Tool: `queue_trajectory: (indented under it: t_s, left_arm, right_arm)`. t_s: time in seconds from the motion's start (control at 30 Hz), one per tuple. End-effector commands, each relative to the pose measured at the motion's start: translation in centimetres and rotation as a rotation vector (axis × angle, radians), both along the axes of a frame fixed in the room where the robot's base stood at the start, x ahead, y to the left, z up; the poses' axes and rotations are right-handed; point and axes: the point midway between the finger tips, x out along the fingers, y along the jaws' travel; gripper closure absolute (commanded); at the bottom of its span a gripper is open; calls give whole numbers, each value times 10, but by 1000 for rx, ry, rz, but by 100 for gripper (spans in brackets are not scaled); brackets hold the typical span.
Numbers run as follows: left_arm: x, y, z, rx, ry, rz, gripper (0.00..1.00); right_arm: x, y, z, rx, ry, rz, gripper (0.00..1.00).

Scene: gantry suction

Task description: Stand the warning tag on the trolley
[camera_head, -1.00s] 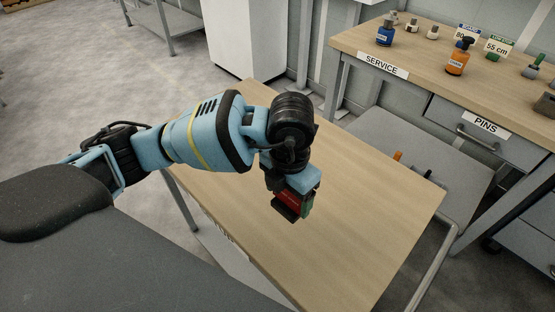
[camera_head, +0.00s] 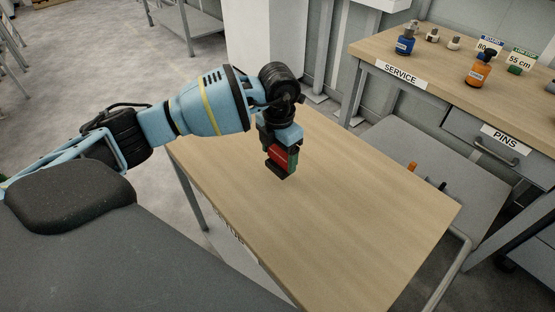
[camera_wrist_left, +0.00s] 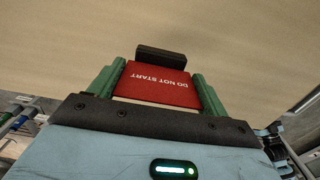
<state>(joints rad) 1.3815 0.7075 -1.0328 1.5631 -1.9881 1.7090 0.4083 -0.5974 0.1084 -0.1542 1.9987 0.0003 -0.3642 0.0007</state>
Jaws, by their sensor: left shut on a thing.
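The warning tag (camera_head: 279,155) is a red plate with a black block at its lower end. In the left wrist view the tag (camera_wrist_left: 153,84) reads "DO NOT START", upside down in the picture. My left gripper (camera_head: 281,150) points down and is shut on the tag, one green finger at each side of the plate. The tag is over the wooden top (camera_head: 350,205) of a table-like unit, near its far left end. I cannot tell if its base touches the top. The label on this unit is unreadable, so I cannot confirm it is the trolley. My right gripper is not in view.
A bench (camera_head: 440,75) marked SERVICE and PINS stands at the back right, with bottles and small signs on it. A low grey surface (camera_head: 400,150) holding an orange-ended tool lies between. The wooden top is otherwise clear.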

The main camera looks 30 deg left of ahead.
Motion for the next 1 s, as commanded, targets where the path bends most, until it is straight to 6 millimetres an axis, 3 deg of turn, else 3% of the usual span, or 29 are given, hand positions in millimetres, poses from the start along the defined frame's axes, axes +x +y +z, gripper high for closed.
queue_trajectory:
  t_s: [0.17,0.4,0.8,0.83,1.0]
  left_arm:
    - [7,8,-2,0,0,3,47]
    - [5,7,-34,0,1,2,47]
    - [5,6,-40,0,0,1,47]
    - [5,6,-40,0,0,1,20]
    - [5,6,-39,0,0,1,1]
  right_arm:
    - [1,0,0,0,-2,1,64]
    - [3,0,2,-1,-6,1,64]
    - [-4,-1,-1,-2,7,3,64]
    - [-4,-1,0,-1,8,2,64]
    - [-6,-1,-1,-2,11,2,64]
